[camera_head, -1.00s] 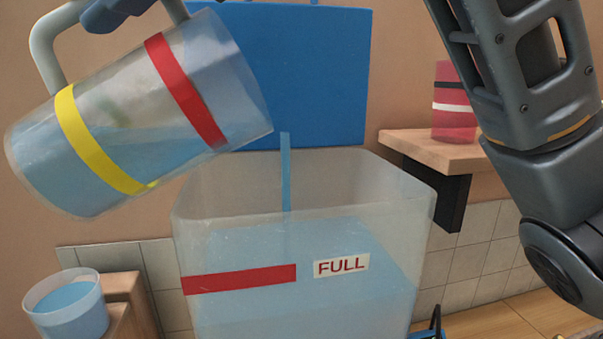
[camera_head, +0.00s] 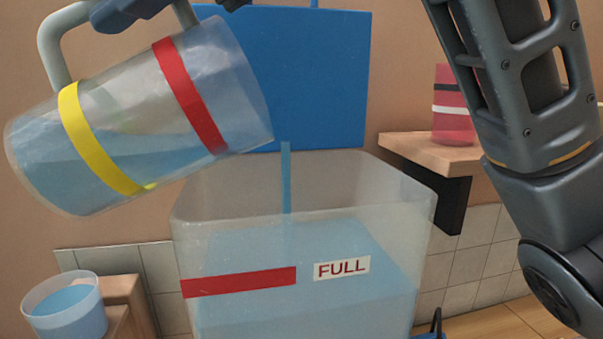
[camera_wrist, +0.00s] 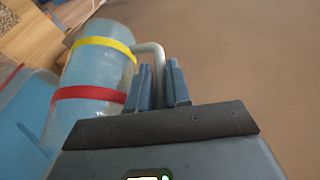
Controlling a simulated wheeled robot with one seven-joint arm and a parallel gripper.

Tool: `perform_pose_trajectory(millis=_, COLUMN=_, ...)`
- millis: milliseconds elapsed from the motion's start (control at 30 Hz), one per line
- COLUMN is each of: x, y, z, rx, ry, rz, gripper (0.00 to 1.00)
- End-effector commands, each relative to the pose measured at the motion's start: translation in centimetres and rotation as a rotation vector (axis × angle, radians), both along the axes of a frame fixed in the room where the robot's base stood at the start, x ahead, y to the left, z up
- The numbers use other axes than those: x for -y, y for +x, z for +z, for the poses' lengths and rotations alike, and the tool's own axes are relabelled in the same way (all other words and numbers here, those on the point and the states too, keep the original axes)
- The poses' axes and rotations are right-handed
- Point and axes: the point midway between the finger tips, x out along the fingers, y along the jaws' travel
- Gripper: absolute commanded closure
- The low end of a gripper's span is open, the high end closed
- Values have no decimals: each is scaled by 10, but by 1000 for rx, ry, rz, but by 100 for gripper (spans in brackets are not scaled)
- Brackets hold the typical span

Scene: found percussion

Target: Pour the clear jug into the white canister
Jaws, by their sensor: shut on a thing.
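The clear jug (camera_head: 135,115), with a yellow and a red band and blue liquid inside, is tilted mouth-down to the right. It also shows in the wrist view (camera_wrist: 95,75). My gripper (camera_wrist: 163,85) is shut on its pale handle (camera_wrist: 152,50); in the head view my gripper is cut off at the top edge. A thin blue stream (camera_head: 286,178) falls from the jug's lip into the open, whitish see-through canister (camera_head: 400,205). The canister holds blue liquid and has a red strip (camera_head: 240,283) and a FULL label (camera_head: 342,268). Blue shows around the strip and label.
A small clear cup (camera_head: 65,312) of blue liquid stands on a wooden block (camera_head: 122,288) at lower left. A red cup (camera_head: 453,120) stands on a wall shelf (camera_head: 425,145) at right. A blue panel (camera_head: 320,80) is behind the canister. My arm fills the right side.

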Motion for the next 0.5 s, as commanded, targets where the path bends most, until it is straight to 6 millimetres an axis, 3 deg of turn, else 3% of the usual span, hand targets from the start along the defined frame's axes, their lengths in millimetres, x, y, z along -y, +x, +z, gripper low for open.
perform_pose_trajectory(millis=500, x=4, y=2, z=1, rx=-12, ry=37, rz=-1, gripper=100)
